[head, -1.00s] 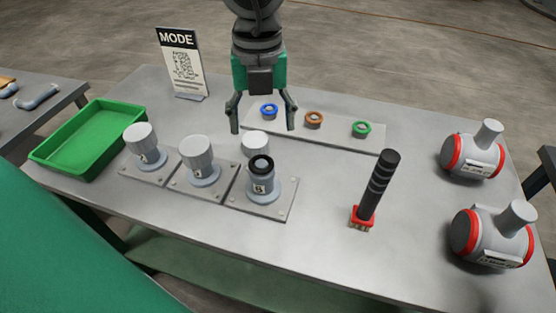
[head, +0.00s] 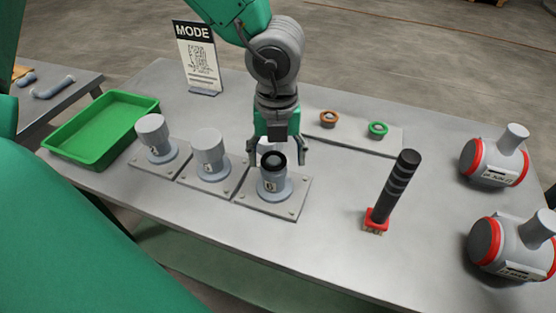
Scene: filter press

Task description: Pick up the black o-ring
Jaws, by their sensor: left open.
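The black o-ring (head: 273,158) sits on top of the open grey housing (head: 272,184), the rightmost of three on metal plates. My left gripper (head: 278,155) is open and points down. Its two fingers are spread to the left and right of the o-ring, close above or just behind it; whether they touch it I cannot tell. A grey cap (head: 268,144) behind the housing is partly hidden by the gripper. My right gripper is not in view.
Two capped housings (head: 208,150) stand left of the open one, with a green tray (head: 140,101) beyond. A black ringed cylinder (head: 398,185) stands on a red base at right. Orange (head: 328,118) and green (head: 378,129) rings lie on a plate behind. Two grey vessels (head: 497,163) lie far right.

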